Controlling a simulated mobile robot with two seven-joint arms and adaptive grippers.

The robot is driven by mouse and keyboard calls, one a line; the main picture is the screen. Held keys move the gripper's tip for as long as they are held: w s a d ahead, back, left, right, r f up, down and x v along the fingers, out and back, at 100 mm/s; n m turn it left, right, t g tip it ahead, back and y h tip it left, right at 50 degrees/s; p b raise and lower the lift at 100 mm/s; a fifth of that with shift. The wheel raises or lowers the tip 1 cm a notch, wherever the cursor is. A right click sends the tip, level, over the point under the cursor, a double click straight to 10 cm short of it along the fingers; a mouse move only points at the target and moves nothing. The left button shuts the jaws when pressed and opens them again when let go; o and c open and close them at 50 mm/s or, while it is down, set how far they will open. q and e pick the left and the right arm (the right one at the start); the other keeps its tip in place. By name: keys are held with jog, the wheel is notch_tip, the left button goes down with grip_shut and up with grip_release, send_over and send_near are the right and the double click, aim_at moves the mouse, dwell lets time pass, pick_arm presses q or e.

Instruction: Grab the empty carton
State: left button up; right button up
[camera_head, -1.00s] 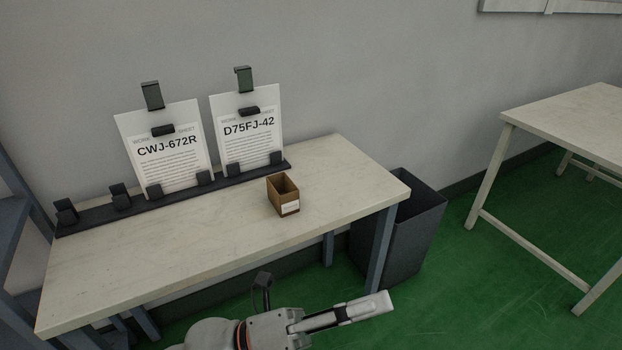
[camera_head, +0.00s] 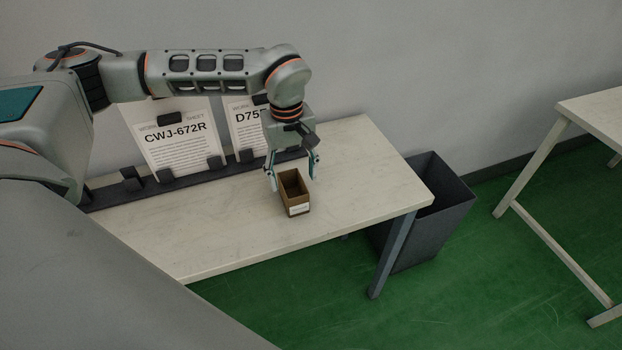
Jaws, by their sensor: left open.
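The empty carton (camera_head: 296,208) is a small brown open-topped box with a white label on its front. It stands upright on the pale table, and its inside looks dark and empty. My left gripper (camera_head: 292,183) comes down from above with its fingers apart, one at each side of the carton's back part. I cannot tell whether the fingers touch the carton. My right gripper is not in view.
The table (camera_head: 372,180) has bare room right of the carton. Behind it stand two work sheets, one reading CWJ-672R (camera_head: 175,150), in a dark rack. A dark open bin (camera_head: 425,225) stands beyond the table's right end. Another table (camera_head: 600,115) is at far right.

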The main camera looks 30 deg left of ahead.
aim_at(293, 191)
pick_arm(q)
jog(key=shift+w+a, duration=0.4)
jog(key=shift+a, duration=0.3)
notch_tip(293, 191, down, 3)
jog(key=shift+s+d+r, duration=0.1)
jog(key=shift+s+r, duration=0.05)
jog(key=shift+r, duration=0.05)
jog(key=shift+d+f, duration=0.2)
jog(key=shift+f, duration=2.05)
jog(key=c, duration=1)
